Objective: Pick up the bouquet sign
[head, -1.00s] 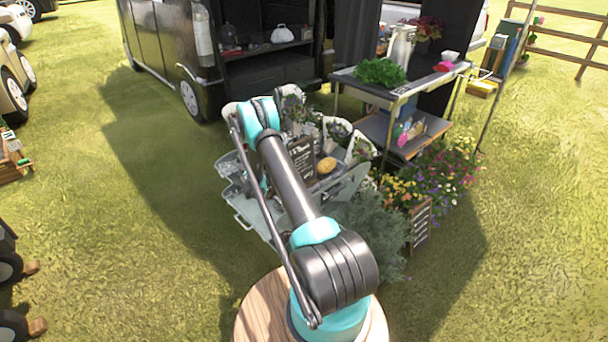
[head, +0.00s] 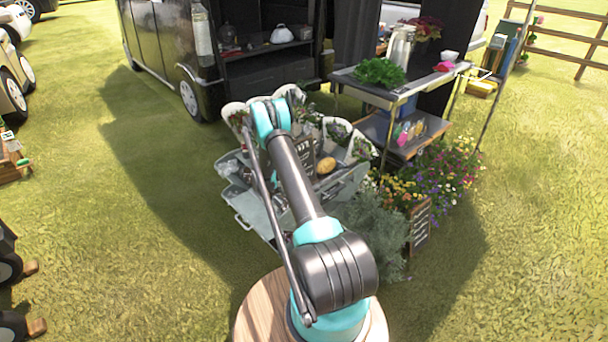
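A small dark sign with light writing (head: 307,150) stands among the plants on the grey cart. My arm covers its left part. A second dark sign with light lines of writing (head: 420,226) stands low beside the flowers, right of the cart. The writing on both is too small to read, so I cannot tell which is the bouquet sign. My arm reaches out over the cart and its far bend is above the cart's left part. My gripper is hidden behind the arm, so its hold and its distance from either sign do not show.
The grey cart (head: 247,207) holds potted plants and a yellow-brown round object (head: 326,165). A metal shelf table (head: 369,91) stands behind it on the right. A bushy grey-green plant (head: 375,235) is close on the right. Open grass lies left.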

